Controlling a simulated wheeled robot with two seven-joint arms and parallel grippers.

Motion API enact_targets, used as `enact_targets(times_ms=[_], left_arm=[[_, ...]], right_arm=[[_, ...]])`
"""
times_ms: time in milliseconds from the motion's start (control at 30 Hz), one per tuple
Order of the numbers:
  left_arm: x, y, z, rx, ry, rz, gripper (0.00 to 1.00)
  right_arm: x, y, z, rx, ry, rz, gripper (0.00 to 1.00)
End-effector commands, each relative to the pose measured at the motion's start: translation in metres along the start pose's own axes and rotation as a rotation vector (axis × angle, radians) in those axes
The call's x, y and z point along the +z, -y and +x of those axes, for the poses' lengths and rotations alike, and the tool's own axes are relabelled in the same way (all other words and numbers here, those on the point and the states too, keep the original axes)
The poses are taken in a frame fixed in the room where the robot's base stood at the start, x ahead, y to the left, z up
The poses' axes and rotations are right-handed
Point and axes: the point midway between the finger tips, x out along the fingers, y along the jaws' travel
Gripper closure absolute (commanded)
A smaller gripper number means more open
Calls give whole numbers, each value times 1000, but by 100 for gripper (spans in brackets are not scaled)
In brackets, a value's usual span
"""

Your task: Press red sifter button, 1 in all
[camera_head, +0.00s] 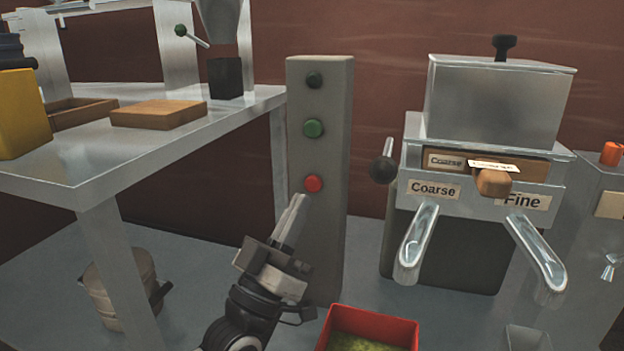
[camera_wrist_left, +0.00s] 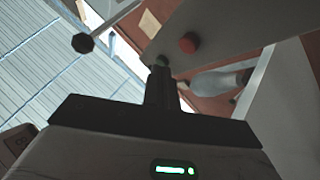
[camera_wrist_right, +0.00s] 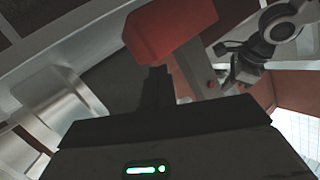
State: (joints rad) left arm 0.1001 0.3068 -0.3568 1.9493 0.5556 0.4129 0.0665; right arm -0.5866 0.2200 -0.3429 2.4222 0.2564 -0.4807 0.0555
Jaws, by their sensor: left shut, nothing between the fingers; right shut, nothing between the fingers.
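The red button (camera_head: 313,183) is the lowest of three buttons on the front of a grey upright column (camera_head: 325,235). It also shows in the left wrist view (camera_wrist_left: 188,43) and small in the right wrist view (camera_wrist_right: 210,84). My left gripper (camera_head: 299,202) is shut and empty. Its fingertips point up at the column just below and left of the red button in the head view; whether they touch the column is unclear. My right gripper (camera_wrist_right: 157,72) is out of the head view. In its wrist view it is shut and empty, with a red container (camera_wrist_right: 165,28) beyond its tips.
A green button (camera_head: 313,128) and a black button (camera_head: 314,80) sit above the red one. Right of the column is a sifter (camera_head: 495,105) with a black-knobbed lever (camera_head: 383,169) and two chutes. A metal table (camera_head: 85,185) stands left. The red container (camera_head: 368,322) holds greenish powder.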

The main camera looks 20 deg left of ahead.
Motion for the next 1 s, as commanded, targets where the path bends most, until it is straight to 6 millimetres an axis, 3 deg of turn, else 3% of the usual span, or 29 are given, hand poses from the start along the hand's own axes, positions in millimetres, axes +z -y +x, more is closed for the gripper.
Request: enact_targets(times_ms=[300, 1000], left_arm=[[-12, -12, -16, 0, 0, 2, 100], [-12, -12, -16, 0, 0, 1, 100]], right_arm=[[-9, 3, -2, 0, 1, -1, 100], [-8, 3, -2, 0, 2, -1, 100]])
